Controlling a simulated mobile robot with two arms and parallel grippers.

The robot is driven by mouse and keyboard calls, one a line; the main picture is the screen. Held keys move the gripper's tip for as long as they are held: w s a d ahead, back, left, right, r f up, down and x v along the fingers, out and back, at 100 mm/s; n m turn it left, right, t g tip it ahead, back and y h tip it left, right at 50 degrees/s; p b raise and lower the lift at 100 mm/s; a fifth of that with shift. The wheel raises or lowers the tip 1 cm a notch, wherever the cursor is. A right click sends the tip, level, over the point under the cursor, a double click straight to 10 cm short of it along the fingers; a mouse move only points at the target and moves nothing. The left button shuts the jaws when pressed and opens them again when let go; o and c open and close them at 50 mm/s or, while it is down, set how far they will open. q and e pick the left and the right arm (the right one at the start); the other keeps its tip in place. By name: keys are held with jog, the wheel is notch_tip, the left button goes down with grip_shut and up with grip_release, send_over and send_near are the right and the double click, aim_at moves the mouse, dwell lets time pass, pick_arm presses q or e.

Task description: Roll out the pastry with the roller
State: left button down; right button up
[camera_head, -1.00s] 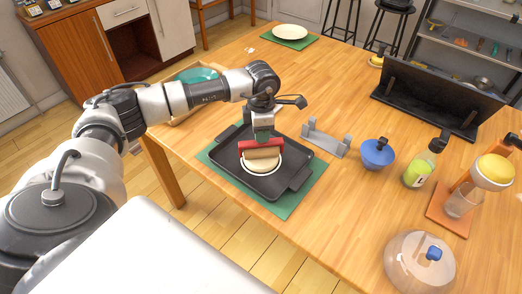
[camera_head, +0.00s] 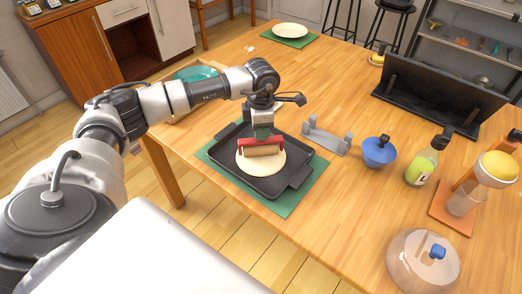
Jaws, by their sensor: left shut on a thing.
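The pastry (camera_head: 259,170) is a pale, flat round disc in the black tray (camera_head: 292,180). The roller (camera_head: 264,150) has a light wooden cylinder and a red frame. It lies across the upper part of the pastry and appears to touch it, hiding that part. My left gripper (camera_head: 262,133) is above the roller and shut on its red frame; the fingertips are small and partly hidden. My right gripper is not in view.
The tray sits on a green mat (camera_head: 292,205) at the table's front edge. A grey stand (camera_head: 327,136), a blue bowl (camera_head: 379,152), a green bottle (camera_head: 421,168) and a clear dome (camera_head: 420,262) stand to the right. The wooden table (camera_head: 340,85) is clear behind the tray.

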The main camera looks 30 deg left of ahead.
pick_arm(q)
notch_tip(320, 180, up, 6)
jog(key=w+a+p, duration=0.2)
jog(key=p, duration=0.1)
dwell(0.7)
